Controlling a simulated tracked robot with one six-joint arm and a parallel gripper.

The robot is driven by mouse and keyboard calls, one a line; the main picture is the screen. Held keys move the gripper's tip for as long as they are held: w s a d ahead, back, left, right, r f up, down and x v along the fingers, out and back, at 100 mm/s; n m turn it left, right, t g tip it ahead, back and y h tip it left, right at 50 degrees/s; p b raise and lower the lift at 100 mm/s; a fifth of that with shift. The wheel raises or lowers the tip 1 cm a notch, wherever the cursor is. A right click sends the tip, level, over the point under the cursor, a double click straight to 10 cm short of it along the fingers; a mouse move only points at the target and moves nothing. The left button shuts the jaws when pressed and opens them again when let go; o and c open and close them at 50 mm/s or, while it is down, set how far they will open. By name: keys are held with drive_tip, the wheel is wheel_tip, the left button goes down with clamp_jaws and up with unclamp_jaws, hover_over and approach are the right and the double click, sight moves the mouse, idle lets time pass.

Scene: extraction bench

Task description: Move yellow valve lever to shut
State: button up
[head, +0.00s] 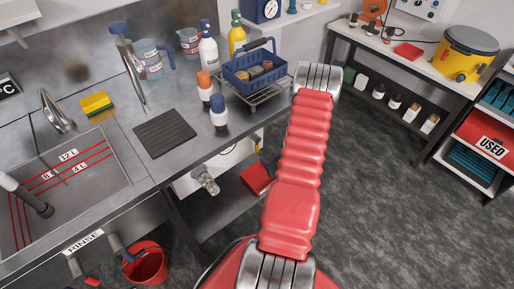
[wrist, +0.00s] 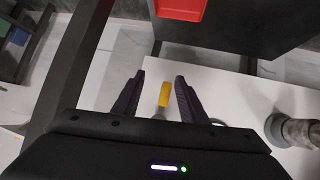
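The yellow valve lever (wrist: 164,95) shows in the wrist view as a short yellow handle on a thin pale stem, in front of a white panel. My gripper (wrist: 160,92) is open, with its dark fingers on either side of the lever. A gap shows between the lever and each finger. The lower end of the stem and the valve body are mostly hidden behind my gripper's housing. In the head view my red arm reaches over the right end of the bench, and I cannot make out the gripper or the lever clearly there.
A grey pipe fitting (wrist: 296,130) stands right of my gripper, with a red bin (wrist: 180,8) at the top. The head view shows a steel bench with a black mat (head: 165,134), a blue basket (head: 254,70) and bottles near my arm. The floor on the right is clear.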

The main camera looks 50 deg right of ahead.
sight(257, 147)
drive_tip(key=s+a+t+h, duration=0.1)
drive_tip(key=t, duration=0.1)
drive_tip(key=s+a+t, duration=0.1)
drive_tip(key=t, duration=0.1)
drive_tip(key=s+a+t+h, duration=0.1)
drive_tip(key=s+a+t, duration=0.1)
drive_tip(key=t, duration=0.1)
drive_tip(key=shift+s+f+m+h, duration=0.1)
drive_tip(key=shift+f+m+h, duration=0.05)
drive_tip(key=shift+m+h, duration=0.2)
drive_tip(key=x, duration=1.4)
clamp_jaws()
idle(0.4)
